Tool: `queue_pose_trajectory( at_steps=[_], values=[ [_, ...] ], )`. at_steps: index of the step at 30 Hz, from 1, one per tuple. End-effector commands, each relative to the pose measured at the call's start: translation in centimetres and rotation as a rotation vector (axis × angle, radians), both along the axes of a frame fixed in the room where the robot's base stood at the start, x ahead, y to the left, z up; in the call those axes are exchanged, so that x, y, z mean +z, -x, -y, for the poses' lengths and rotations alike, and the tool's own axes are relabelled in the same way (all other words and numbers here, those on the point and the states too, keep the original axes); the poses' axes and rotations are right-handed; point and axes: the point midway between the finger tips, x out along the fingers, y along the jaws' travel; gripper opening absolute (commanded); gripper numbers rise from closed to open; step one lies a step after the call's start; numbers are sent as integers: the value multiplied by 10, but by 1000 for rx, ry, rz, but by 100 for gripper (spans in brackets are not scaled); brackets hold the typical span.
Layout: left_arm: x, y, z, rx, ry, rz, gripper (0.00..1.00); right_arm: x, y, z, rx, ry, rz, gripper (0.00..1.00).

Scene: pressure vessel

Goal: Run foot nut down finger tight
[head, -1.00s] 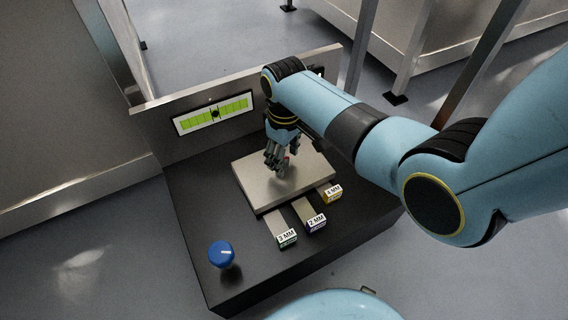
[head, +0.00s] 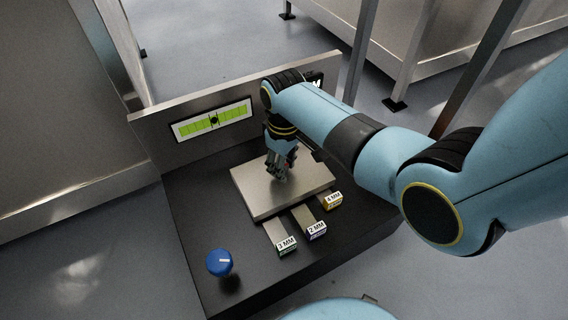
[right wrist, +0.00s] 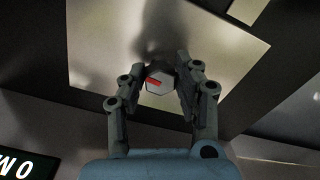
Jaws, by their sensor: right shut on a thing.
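The foot nut (right wrist: 158,82) shows in the right wrist view as a light hexagon with a red mark on its face. My right gripper (right wrist: 168,76) has a finger on each side of it and is shut on it. In the head view my right gripper (head: 281,178) points down over the middle of the metal plate (head: 254,208), and the nut is hidden by its fingers. The plate also shows in the right wrist view (right wrist: 110,40). My left gripper is not in view.
Shim strips labelled 3 MM (head: 287,246), 2 MM (head: 316,231) and 4 MM (head: 333,200) lie at the plate's front edge. A blue knob (head: 219,263) stands front left on the dark block (head: 195,215). A green level gauge (head: 212,121) is on the back panel (head: 150,125).

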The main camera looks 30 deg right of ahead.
Motion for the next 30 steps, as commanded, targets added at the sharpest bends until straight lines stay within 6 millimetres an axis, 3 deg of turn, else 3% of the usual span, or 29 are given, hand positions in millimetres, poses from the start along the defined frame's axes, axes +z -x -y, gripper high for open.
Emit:
queue_pose_trajectory(
  at_steps=[5,13,30],
  values=[
    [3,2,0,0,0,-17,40,1,0,0,-17,0,0,0],
    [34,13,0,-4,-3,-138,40,3,0,-1,-138,0,1,0],
    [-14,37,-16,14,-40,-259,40,2,-1,-4,-647,-1,1,0]
  ],
)
